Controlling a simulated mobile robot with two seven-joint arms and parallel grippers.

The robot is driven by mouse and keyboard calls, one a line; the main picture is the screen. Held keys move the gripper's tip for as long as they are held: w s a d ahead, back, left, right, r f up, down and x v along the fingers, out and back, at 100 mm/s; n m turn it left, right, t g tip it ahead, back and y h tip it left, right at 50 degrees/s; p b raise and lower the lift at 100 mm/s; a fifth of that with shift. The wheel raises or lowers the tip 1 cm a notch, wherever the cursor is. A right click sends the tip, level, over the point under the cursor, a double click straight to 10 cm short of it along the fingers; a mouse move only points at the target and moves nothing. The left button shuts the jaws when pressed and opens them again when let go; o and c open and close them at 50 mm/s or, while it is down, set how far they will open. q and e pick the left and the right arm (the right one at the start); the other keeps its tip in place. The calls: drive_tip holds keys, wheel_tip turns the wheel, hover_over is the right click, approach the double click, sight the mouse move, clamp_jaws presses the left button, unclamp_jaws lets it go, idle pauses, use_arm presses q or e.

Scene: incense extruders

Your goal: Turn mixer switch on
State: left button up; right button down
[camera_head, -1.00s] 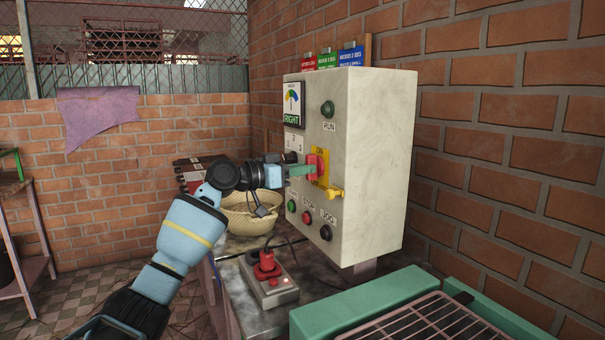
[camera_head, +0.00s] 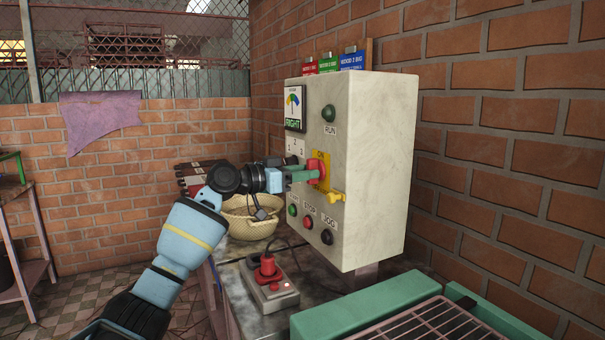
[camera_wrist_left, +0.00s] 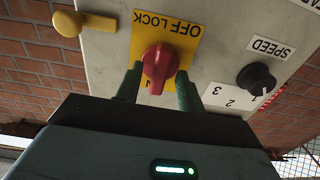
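The mixer switch is a red rotary knob (camera_head: 317,168) on a yellow plate (camera_head: 322,158) on the front of a pale control box (camera_head: 375,170). My left gripper (camera_head: 303,175) reaches it from the left, its green fingers at the knob. In the left wrist view, the red knob (camera_wrist_left: 158,66) sits between the two fingertips of the gripper (camera_wrist_left: 160,82), which appear to touch its sides. The yellow plate (camera_wrist_left: 185,40) reads "OFF LOCK" upside down there; lettering nearer the gripper is mostly covered. My right gripper is out of view.
Green, red and black buttons lie lower. A woven basket (camera_head: 248,218) and a small red-knobbed box (camera_head: 270,280) stand below my arm.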

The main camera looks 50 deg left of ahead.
use_arm(q)
drive_tip(key=b+v, duration=0.1)
drive_tip(key=v, duration=0.6)
drive_tip(key=shift+s+b, duration=0.4)
drive_tip(key=shift+a, duration=0.15)
idle(0.3)
